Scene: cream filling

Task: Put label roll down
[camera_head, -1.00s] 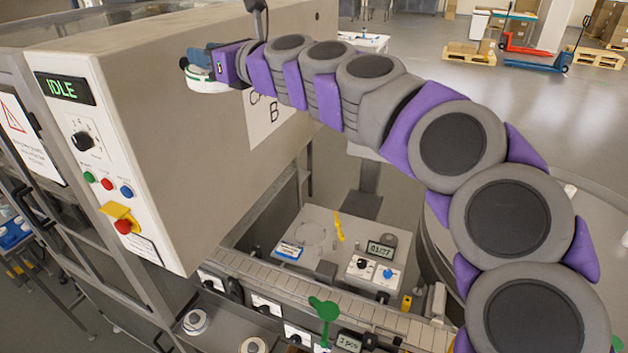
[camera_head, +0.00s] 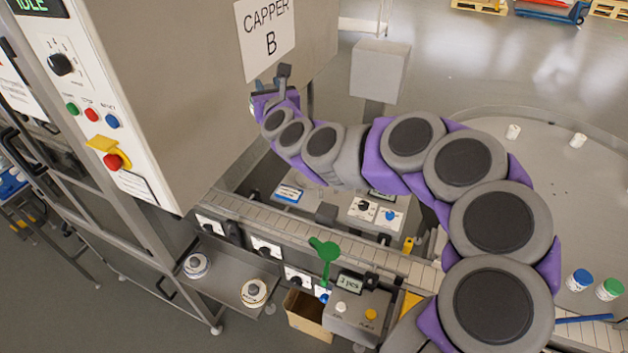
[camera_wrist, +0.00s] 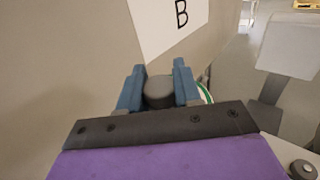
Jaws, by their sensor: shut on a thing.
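My gripper (camera_head: 262,100) is in front of the beige machine wall, just below the "CAPPER B" sign. In the wrist view my gripper (camera_wrist: 158,86) has its two blue fingers shut on the grey hub of the label roll (camera_wrist: 206,93). Only a white and green edge of the roll shows there, behind the right finger; the rest is hidden. In the head view the roll is mostly hidden behind my gripper. A metal shelf (camera_head: 226,272) at lower middle carries a white roll (camera_head: 196,266) with a grey hub and a second roll (camera_head: 254,293) with a brownish rim.
The capper cabinet (camera_head: 180,80) stands close on the left. A conveyor (camera_head: 300,228) runs below my arm, with a green paddle (camera_head: 326,252) and a control box (camera_head: 358,312) in front. A cardboard box (camera_head: 306,315) sits beside the shelf. A round table (camera_head: 560,180) lies right.

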